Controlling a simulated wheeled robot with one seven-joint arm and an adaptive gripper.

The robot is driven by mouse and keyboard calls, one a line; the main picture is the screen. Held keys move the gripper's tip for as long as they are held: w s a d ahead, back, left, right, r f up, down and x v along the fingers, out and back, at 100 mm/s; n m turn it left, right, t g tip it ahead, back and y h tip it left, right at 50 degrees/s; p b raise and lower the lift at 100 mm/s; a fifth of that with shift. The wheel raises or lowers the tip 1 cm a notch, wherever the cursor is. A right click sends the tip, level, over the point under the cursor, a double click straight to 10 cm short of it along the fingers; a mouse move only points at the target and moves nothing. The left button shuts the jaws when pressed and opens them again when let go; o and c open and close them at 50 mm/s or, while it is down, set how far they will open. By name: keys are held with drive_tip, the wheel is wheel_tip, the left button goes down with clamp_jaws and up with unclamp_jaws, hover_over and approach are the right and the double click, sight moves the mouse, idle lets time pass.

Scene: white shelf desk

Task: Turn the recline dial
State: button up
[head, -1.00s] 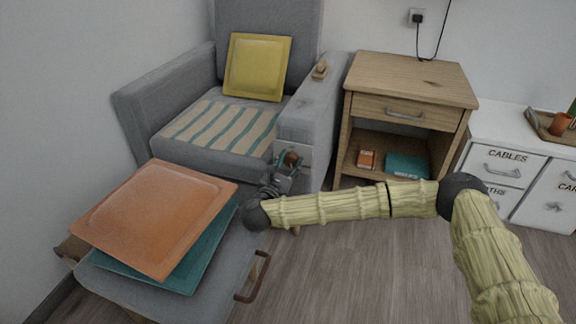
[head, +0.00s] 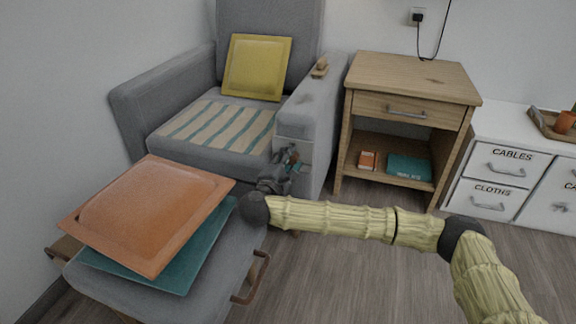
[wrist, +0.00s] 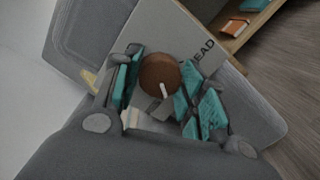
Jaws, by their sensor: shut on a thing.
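The recline dial (wrist: 158,74) is a round brown knob with a white mark, on a pale plate (wrist: 178,32) at the front of the grey armchair's arm. Dark letters on the plate are partly hidden. My gripper (head: 285,165) is at this plate in the head view, where it covers most of the dial. In the wrist view its teal-padded fingers lie on both sides of the dial, shut on it. The armchair (head: 310,105) holds a yellow cushion (head: 257,68) and a striped seat mat (head: 218,127).
A grey footstool (head: 235,255) with orange (head: 150,205) and teal (head: 205,240) cushions stands at front left. A wooden side table (head: 425,78) is right of the armchair. White drawers (head: 500,155) stand at the right. Wood floor is open at centre front.

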drive_tip(key=m, duration=0.1)
drive_tip(key=m+b, duration=0.2)
drive_tip(key=shift+f+y, duration=0.25)
drive_tip(key=shift+y, duration=0.05)
drive_tip(key=shift+r+m+b, duration=0.1)
drive_tip(key=shift+m+b, duration=0.5)
drive_tip(key=shift+m, duration=0.1)
drive_tip(key=o, duration=1)
drive_tip(key=shift+r, duration=0.1)
drive_tip(key=shift+o, duration=0.2)
drive_tip(key=v, duration=1.2)
drive_tip(key=shift+r, duration=0.1)
